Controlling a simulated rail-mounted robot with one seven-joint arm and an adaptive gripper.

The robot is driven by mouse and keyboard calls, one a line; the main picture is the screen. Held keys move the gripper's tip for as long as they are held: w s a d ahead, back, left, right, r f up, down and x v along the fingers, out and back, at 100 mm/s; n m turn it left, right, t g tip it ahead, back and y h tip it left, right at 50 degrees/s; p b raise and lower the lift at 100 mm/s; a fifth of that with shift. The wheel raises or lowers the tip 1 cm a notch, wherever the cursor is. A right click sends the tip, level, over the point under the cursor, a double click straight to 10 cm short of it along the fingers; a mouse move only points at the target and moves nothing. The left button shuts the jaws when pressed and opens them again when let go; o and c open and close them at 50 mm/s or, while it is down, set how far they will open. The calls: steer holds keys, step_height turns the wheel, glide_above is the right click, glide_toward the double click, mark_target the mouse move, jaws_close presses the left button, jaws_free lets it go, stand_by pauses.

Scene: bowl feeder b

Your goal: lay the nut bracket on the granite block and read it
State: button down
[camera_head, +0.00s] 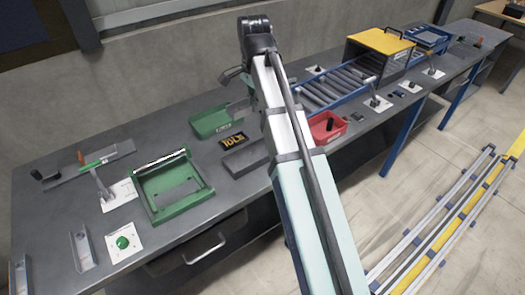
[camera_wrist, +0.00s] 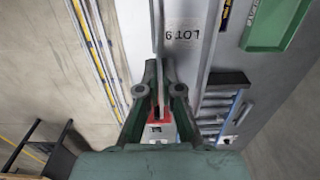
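The nut bracket (camera_wrist: 135,30) fills the top middle of the wrist view. It is a pale grey metal part with a thin upright web, and "LOT 9" is marked on its right side. My gripper (camera_wrist: 160,88) is shut on the web, holding the bracket above the bench. The granite block (camera_head: 246,158) appears to be the dark flat block on the bench beside a black-and-yellow "TOL" sign (camera_head: 234,141). My arm stands just right of it.
A green tray (camera_head: 208,122) stands behind the block; a red bin (camera_head: 328,128) is to the right. A roller conveyor (camera_head: 325,88) leads to a yellow-topped box (camera_head: 382,45). A green fixture (camera_head: 172,185) stands left; channel-shaped metal parts (camera_head: 82,250) are at far left.

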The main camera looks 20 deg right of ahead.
mark_target(256, 156)
step_height(256, 156, down, 20)
steer(key=p, duration=0.3)
steer(key=shift+a+r+p, duration=0.1)
steer(key=shift+r+p, duration=0.1)
steer(key=shift+p, duration=0.15)
steer(key=shift+f, duration=0.1)
steer(key=c, duration=1.7)
jaws_free()
steer(key=shift+f, duration=0.1)
steer(key=o, duration=0.4)
step_height(256, 156, up, 12)
steer(key=shift+r+b, duration=0.2)
steer(key=shift+b, duration=0.95)
